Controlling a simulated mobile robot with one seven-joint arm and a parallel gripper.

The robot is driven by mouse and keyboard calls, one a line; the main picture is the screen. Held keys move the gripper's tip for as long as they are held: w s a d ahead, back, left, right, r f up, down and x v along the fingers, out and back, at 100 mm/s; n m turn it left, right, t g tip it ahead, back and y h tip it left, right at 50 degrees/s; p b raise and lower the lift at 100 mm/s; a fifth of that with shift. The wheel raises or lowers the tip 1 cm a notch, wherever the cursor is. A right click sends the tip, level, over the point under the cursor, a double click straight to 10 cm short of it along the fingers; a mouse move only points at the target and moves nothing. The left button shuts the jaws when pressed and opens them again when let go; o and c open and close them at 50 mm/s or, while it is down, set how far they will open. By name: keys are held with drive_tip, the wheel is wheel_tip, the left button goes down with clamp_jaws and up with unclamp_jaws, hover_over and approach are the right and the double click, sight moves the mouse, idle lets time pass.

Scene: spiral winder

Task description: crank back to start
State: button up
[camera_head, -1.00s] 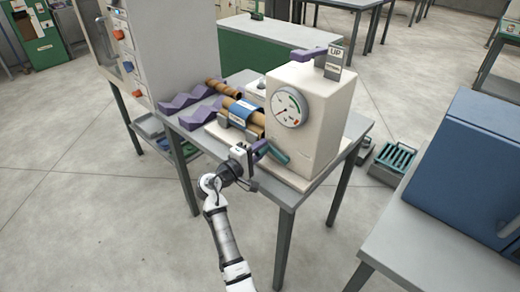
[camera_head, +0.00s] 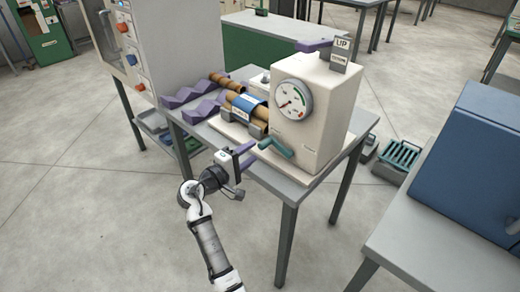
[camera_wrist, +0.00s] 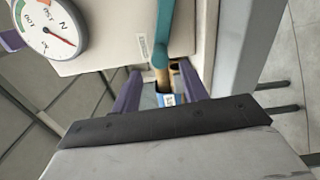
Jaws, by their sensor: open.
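The spiral winder is a cream box (camera_head: 316,110) with a round gauge (camera_head: 292,99) on its front, its needle pointing to the lower left. A teal crank handle (camera_head: 275,147) sits low on the box's front left. The crank also shows in the wrist view (camera_wrist: 162,35), upright in the picture, just beyond my fingers. My gripper (camera_head: 247,156) has purple fingers spread apart and is left of the crank, with a gap between them.
Brown rollers with a blue band (camera_head: 247,108) lie left of the box, near purple zigzag racks (camera_head: 190,97). A purple lever with an UP sign (camera_head: 343,43) tops the box. A blue case (camera_head: 475,155) stands on a table at right. The floor in front is clear.

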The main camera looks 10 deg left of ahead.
drive_tip(key=b+v, duration=0.1)
drive_tip(key=v, duration=0.6)
